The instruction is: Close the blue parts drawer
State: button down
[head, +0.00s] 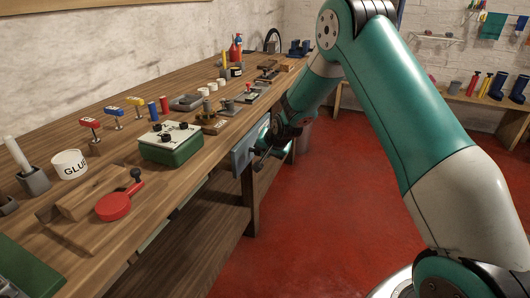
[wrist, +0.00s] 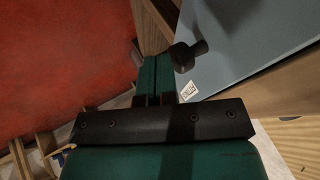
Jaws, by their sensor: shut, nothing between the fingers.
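The blue parts drawer (head: 240,155) is under the edge of the workbench, and its blue front stands out from the bench in the head view. In the wrist view its blue-grey face (wrist: 250,35) fills the upper right, with a dark round knob (wrist: 190,55) and a small white label. My gripper (head: 262,160) is at the drawer front in the head view. In the wrist view my gripper's fingers (wrist: 155,75) are together and empty, just left of the knob. I cannot tell whether they touch the knob or the drawer. The drawer's inside is hidden.
The wooden workbench (head: 190,80) runs along the left with tools on top, including a green box (head: 170,150), a glue tub (head: 69,164) and a red round paddle (head: 113,206). A bench leg (head: 250,205) stands below the drawer. The red floor (head: 330,215) is clear.

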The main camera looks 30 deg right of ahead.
jog(key=s+d+r, duration=0.3)
jog(key=s+r, duration=0.5)
jog(key=s+d+f+m+t+y+b, duration=0.1)
jog(key=s+d+f+t+y+b, duration=0.15)
jog(key=d+f+y+b, duration=0.5)
jog(key=shift+t+y, duration=0.45)
jog(key=shift+y, duration=0.5)
jog(key=shift+w+a+r+b+x, duration=0.15)
jog(key=shift+r+x, duration=0.3)
jog(key=shift+x, duration=1.95)
jog(key=shift+a+r+b+x, duration=0.15)
jog(key=shift+r+x, duration=0.25)
jog(key=shift+x, duration=2.05)
jog(key=shift+w+a+r+b+x, duration=0.15)
jog(key=shift+r+x, duration=0.3)
jog(key=shift+x, duration=1.95)
jog(key=shift+s+d, duration=0.1)
